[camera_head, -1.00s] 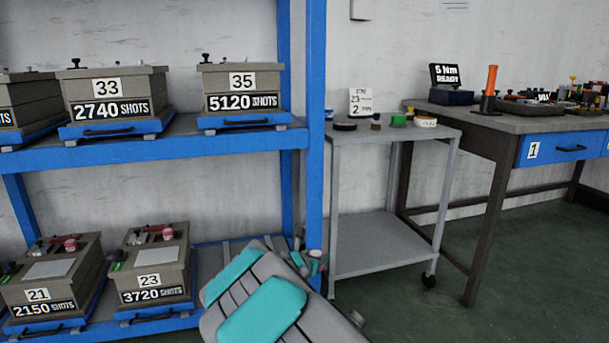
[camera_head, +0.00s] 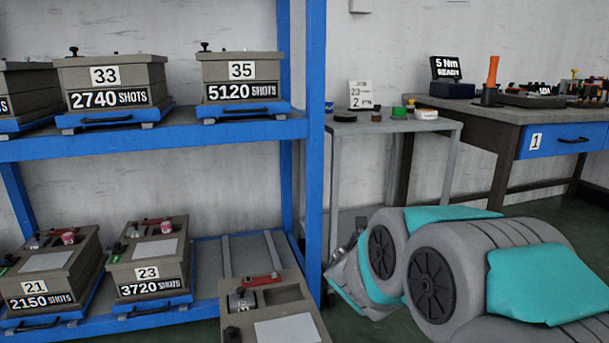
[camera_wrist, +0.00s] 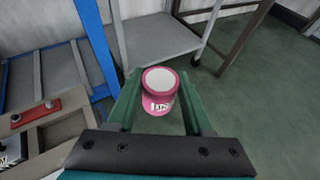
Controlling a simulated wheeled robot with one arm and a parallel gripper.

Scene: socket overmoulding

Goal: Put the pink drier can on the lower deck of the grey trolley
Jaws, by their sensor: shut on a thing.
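The pink drier can (camera_wrist: 158,103), with a white round top and partly visible dark lettering, is between the green fingers of my gripper (camera_wrist: 158,82) in the wrist view. My gripper is shut on it and the can looks roughly upright. The grey trolley stands right of the blue rack in the head view; its top (camera_head: 447,124) is visible. Its lower deck (camera_wrist: 165,42) shows in the wrist view, beyond and above the can in the picture.
Small pots and a sign stand on the trolley's top. The blue rack (camera_head: 315,150) with several mould boxes is at the left. A mould box (camera_head: 270,310) with a red part is low in front. A workbench (camera_head: 470,112) stands at right. Green floor (camera_wrist: 255,95) is open right of the can.

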